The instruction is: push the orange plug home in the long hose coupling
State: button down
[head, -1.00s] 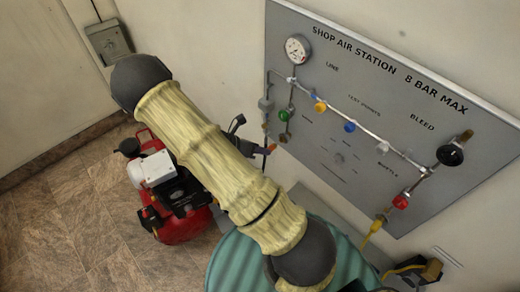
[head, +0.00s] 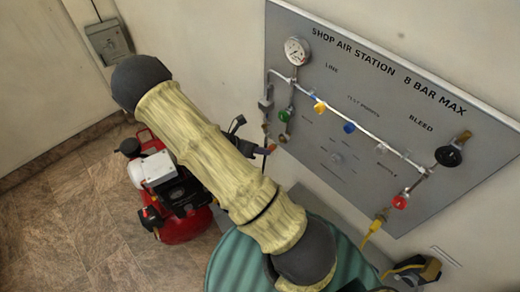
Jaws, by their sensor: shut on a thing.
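The long hose coupling cannot be told apart either, and the part of the scene below the bottom edge is cut off. My arm with its pale yellow sleeve crosses the middle of the view.
The grey air panel (head: 345,190) carries a gauge (head: 297,51), a pipe with coloured fittings and a red fitting (head: 400,202). A yellow piece (head: 373,229) hangs below it. A red compressor (head: 182,228) stands on the floor behind my arm. A green ribbed round top (head: 232,262) is below.

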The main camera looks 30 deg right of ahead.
jog(key=shift+w+d, duration=0.2)
jog(key=shift+d, duration=0.5)
jog(key=shift+w+d, duration=0.2)
jog(key=shift+d, duration=0.5)
dwell(0.7)
jog(key=c, duration=1.2)
grip_release()
jog(key=shift+c, duration=0.2)
jog(key=b+v, duration=0.5)
jog(key=v, duration=1.2)
jog(key=shift+a, duration=0.2)
